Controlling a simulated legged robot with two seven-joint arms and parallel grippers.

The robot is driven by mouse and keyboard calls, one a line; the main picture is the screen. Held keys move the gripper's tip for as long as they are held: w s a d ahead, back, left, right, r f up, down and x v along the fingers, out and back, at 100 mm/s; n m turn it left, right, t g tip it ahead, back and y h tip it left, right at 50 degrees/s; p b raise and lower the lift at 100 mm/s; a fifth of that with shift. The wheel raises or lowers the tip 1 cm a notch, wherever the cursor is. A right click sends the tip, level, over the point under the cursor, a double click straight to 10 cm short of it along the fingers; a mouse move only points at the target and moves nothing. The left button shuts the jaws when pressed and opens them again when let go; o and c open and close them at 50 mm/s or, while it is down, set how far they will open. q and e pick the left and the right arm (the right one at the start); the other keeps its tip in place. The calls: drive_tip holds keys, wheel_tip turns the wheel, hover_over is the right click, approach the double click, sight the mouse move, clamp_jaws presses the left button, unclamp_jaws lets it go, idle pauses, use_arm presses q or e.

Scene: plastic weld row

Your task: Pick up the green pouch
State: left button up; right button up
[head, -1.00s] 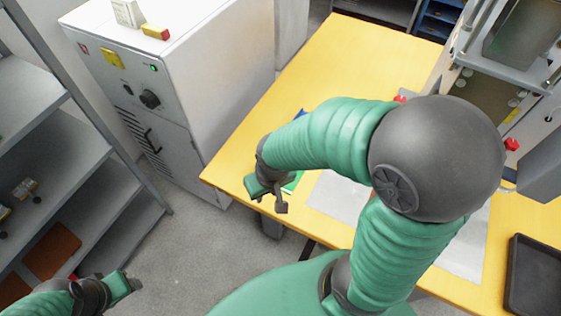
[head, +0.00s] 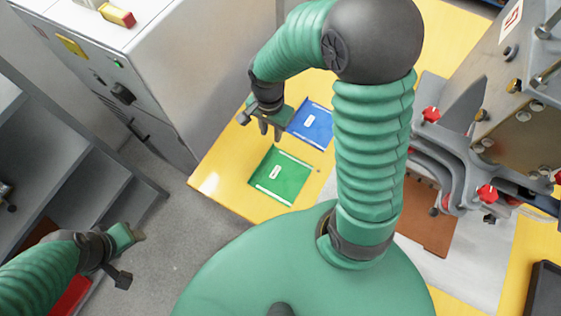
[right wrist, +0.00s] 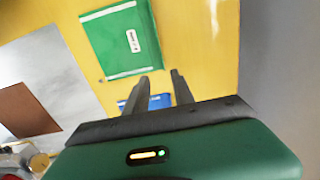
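The green pouch (head: 291,180) lies flat near the front left corner of the yellow table, with a white label and pale edge strips. It also shows in the right wrist view (right wrist: 103,40), beyond my fingertips. My right gripper (head: 270,129) is open and empty. In the head view it appears above the green pouch, beside a blue pouch (head: 321,128); its height over the table is hard to tell. In the right wrist view my two fingers (right wrist: 160,82) stand apart, with part of the blue pouch behind them. My left gripper (head: 132,257) is open and empty, away from the table.
A white cabinet (head: 165,60) stands left of the yellow table (head: 232,185). A machine with red knobs (head: 470,150) stands at the right. A brown sheet (head: 428,222) lies on a grey mat. A black tray (head: 545,290) is at the lower right. Grey shelves (head: 60,170) are at the left.

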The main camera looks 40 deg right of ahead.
hover_over(269, 150)
drive_tip(key=a, duration=0.1)
wheel_tip(269, 150, down, 5)
drive_tip(key=shift+s+f+b, duration=0.1)
drive_tip(key=shift+b, duration=0.3)
drive_tip(key=f, duration=0.2)
drive_tip(key=d+f, duration=0.1)
drive_tip(key=f, duration=0.1)
drive_tip(key=shift+w+d+b, duration=0.1)
drive_tip(key=shift+w+b, duration=0.1)
drive_tip(key=shift+b, duration=0.2)
drive_tip(key=shift+d+f, duration=0.15)
drive_tip(key=shift+s+a, duration=0.1)
drive_tip(key=shift+a, duration=0.15)
drive_tip(key=shift+c, duration=0.4)
drive_tip(key=shift+a+r, duration=0.2)
drive_tip(key=shift+a, duration=0.15)
clamp_jaws()
use_arm(q)
drive_tip(key=shift+s+a+f, duration=0.15)
drive_tip(key=shift+a+f, duration=0.2)
drive_tip(key=shift+f, duration=0.2)
drive_tip(key=shift+s+a+f, duration=0.1)
drive_tip(key=shift+a+f, duration=0.25)
drive_tip(key=shift+f, duration=0.15)
use_arm(e)
drive_tip(key=shift+d, duration=0.3)
